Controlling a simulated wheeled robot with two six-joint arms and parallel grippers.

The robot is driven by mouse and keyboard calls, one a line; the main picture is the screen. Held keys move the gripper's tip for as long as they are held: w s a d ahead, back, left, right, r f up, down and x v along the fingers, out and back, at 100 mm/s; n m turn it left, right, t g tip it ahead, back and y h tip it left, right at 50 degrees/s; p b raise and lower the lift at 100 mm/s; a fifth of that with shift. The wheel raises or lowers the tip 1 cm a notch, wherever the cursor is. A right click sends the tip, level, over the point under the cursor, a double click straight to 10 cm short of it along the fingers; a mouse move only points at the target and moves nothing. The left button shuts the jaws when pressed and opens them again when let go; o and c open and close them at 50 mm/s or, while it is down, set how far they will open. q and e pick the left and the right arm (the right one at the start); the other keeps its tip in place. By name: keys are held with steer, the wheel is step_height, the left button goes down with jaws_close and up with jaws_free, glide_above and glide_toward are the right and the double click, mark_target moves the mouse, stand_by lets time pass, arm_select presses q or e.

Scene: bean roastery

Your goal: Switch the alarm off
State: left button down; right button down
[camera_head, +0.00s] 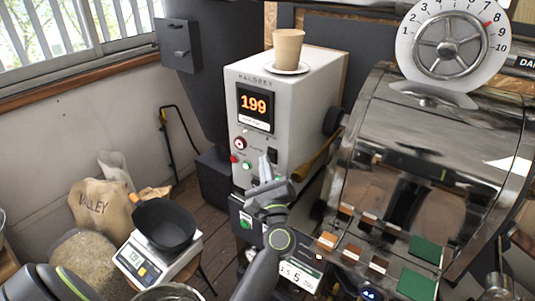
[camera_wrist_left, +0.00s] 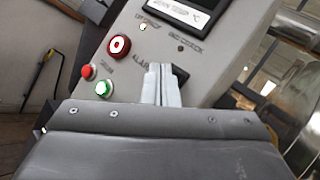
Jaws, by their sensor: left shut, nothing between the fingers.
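The grey control box (camera_head: 235,85) of the roaster carries a lit orange display (camera_head: 254,106) reading 199. Its black alarm switch (camera_head: 273,156) is on the front panel, and the switch (camera_wrist_left: 180,75) also shows beside the "ALARM" label in the left wrist view. My left gripper (camera_head: 265,166) is shut and empty, with its fingertips (camera_wrist_left: 160,72) just in front of the panel, slightly left of and below the switch. The fingers hide part of the label and switch. I cannot tell whether they touch it, or which way it is set. My right gripper is not in view.
A red-ringed button (camera_wrist_left: 119,46), a small red button (camera_wrist_left: 88,71) and a green button (camera_wrist_left: 103,88) sit left of the fingers. A cup (camera_head: 288,48) on a saucer tops the box. The shiny roaster drum (camera_head: 430,140) stands close on the right.

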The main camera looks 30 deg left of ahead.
arm_select(q)
steer(key=s, duration=0.4)
steer(key=shift+s+d+b, duration=0.3)
steer(key=shift+s+d, duration=0.05)
steer(key=shift+s, duration=0.05)
steer(key=shift+a, duration=0.1)
steer(key=shift+f, duration=0.1)
